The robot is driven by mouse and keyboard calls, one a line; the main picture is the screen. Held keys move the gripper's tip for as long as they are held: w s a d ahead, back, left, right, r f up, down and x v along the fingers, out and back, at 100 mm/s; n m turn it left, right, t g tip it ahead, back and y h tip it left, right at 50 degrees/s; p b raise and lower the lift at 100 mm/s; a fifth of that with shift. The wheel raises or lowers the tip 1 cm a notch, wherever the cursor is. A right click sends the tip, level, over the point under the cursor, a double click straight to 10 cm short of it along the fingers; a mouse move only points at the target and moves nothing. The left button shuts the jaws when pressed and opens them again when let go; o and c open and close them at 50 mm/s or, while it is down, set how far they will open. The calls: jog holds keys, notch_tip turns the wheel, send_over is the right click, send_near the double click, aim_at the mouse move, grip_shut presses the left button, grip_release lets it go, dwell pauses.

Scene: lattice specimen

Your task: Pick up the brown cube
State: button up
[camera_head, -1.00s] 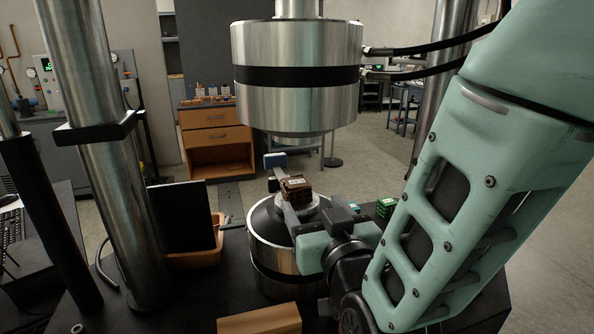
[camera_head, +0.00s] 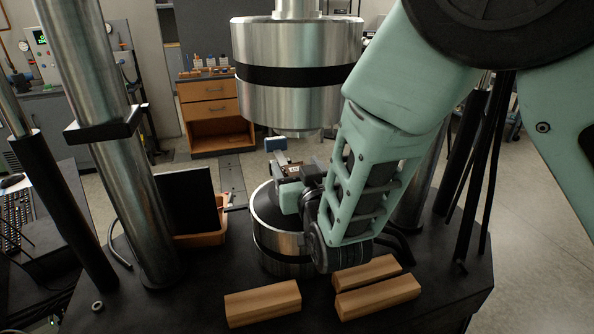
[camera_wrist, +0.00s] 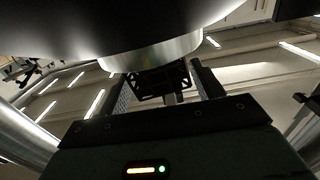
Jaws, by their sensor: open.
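The brown cube (camera_head: 293,170) sits on top of the lower steel cylinder (camera_head: 277,240) in the head view, mostly hidden behind my gripper and arm. In the wrist view it shows as a dark lattice block (camera_wrist: 158,84) against a bright round disc (camera_wrist: 150,56). My gripper (camera_wrist: 165,88) is open, with one finger on each side of the cube. Gaps show between the cube and the fingers in that view. In the head view my gripper (camera_head: 284,166) is at the cube, and its fingers are partly hidden.
The large upper steel cylinder (camera_head: 290,75) hangs above the cube. A thick steel column (camera_head: 110,150) stands at left. An orange tray (camera_head: 205,230) with a black panel (camera_head: 188,205) is left of the lower cylinder. Wooden bars (camera_head: 262,303) lie on the front of the dark table (camera_head: 190,310).

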aim_at(297, 167)
jog(key=c, duration=1)
jog(key=shift+c, duration=0.2)
jog(key=shift+r+b, duration=0.45)
jog(key=shift+r, duration=0.25)
jog(key=shift+r+b, duration=0.4)
jog(key=shift+r, duration=0.55)
jog(key=b+v, duration=0.7)
jog(key=v, duration=0.5)
jog(key=shift+s+f, duration=0.2)
jog(key=shift+f, duration=0.05)
